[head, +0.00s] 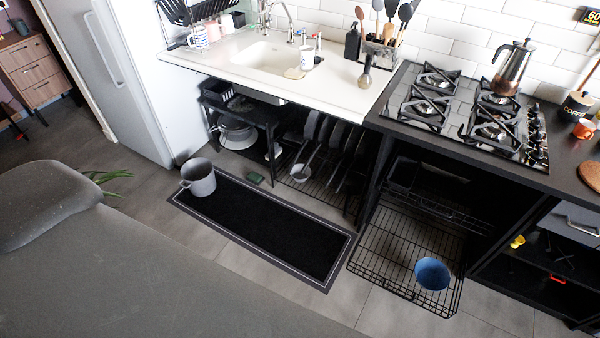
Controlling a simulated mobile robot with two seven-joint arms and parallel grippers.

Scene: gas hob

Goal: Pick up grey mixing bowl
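A grey, rounded metal vessel (237,133) that looks like a bowl or pot is on the low shelf under the sink, partly hidden by the dark shelf frame. A blue bowl (432,273) sits on the pulled-out wire rack. Neither of my grippers is in view.
The black mat (265,225) lies on the floor before the sink unit. The pulled-out wire rack (385,255) juts into the floor space below the hob (470,115). A moka pot (513,68) stands on the hob. A large grey surface fills the lower left.

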